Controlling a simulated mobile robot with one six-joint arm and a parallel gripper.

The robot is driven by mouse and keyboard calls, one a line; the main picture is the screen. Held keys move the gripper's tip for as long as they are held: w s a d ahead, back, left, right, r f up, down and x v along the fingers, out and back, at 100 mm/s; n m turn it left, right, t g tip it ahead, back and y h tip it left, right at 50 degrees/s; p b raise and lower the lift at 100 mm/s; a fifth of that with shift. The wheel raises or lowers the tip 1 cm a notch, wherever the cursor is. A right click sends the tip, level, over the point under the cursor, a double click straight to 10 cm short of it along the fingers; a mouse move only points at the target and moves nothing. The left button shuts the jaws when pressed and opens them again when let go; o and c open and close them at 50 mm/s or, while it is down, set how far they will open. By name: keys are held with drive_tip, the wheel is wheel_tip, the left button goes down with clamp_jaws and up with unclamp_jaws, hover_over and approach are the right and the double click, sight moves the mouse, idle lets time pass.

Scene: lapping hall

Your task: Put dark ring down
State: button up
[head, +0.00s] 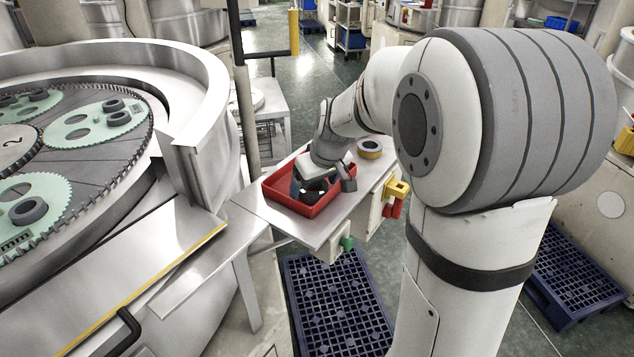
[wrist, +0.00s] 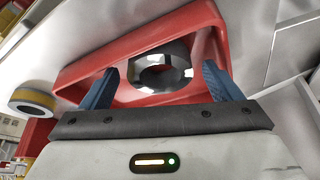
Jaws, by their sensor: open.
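The dark ring (wrist: 160,74) lies in the red tray (wrist: 95,55), shiny and dark with a round hole. My gripper (wrist: 160,85) is open, its two blue fingers on either side of the ring with visible gaps between them and it. In the head view my gripper (head: 318,188) is down over the red tray (head: 308,211) on the small steel table, and the ring there is mostly hidden behind it.
A yellow-and-grey tape roll (head: 370,149) stands on the steel table (head: 262,205) behind the tray; it also shows in the wrist view (wrist: 33,102). The lapping machine (head: 190,110) with green toothed carriers (head: 110,119) is at left. Blue pallets (head: 338,305) lie on the floor.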

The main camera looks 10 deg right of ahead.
drive_tip(key=shift+r, duration=0.1)
drive_tip(key=b+v, duration=0.1)
drive_tip(key=v, duration=1.1)
drive_tip(key=s+f+m, duration=0.1)
drive_tip(key=s+f, duration=0.2)
drive_tip(key=s, duration=0.3)
drive_tip(key=s+f+m+h, duration=0.1)
drive_tip(key=s+f, duration=0.3)
drive_tip(key=s, duration=0.3)
drive_tip(key=s+a+f+m+g, duration=0.1)
drive_tip(key=s+f, duration=0.2)
drive_tip(key=s, duration=0.3)
drive_tip(key=shift+s+f+m, duration=0.2)
drive_tip(key=shift+s+m, duration=0.1)
drive_tip(key=shift+s, duration=0.1)
drive_tip(key=shift+a, duration=0.1)
drive_tip(key=shift+c, duration=0.3)
